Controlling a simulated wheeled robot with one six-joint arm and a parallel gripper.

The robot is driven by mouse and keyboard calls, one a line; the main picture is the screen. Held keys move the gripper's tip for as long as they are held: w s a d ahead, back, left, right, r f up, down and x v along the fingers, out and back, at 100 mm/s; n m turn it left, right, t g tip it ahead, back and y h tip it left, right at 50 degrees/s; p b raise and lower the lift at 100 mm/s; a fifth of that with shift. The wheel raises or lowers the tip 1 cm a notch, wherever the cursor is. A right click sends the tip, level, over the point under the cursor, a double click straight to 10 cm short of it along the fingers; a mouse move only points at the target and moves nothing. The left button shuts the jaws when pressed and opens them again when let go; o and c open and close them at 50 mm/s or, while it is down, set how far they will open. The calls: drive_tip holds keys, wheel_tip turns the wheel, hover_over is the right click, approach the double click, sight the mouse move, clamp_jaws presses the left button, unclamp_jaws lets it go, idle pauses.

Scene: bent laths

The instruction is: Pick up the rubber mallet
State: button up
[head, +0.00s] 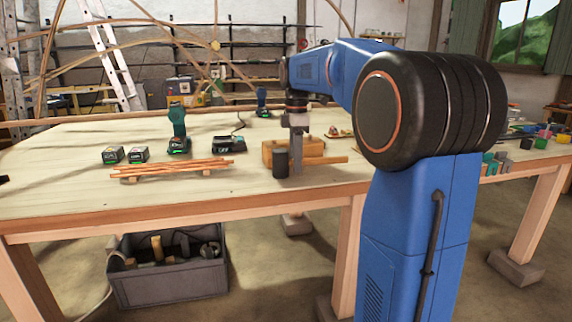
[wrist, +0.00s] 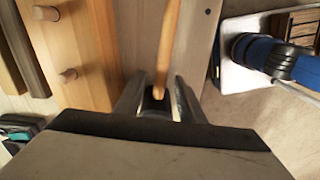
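The rubber mallet has a black cylindrical head (head: 280,164) near the front of the workbench, with a light wooden handle (head: 326,160) running right from it. My gripper (head: 296,170) points down at the mallet, just right of the black head. In the wrist view the handle (wrist: 168,45) runs down from the top edge to between the fingers of my gripper (wrist: 158,100). The fingers stand apart, with a gap seen beside the handle. The mallet head is mostly hidden there by the gripper body.
Thin laths (head: 170,169), a green drill (head: 178,128) and batteries (head: 113,154) lie to the left. A grey crate (head: 170,285) stands below. The front left bench is clear.

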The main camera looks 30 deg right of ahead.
drive_tip(key=shift+f, duration=0.2)
clamp_jaws()
drive_tip(key=shift+r, duration=0.1)
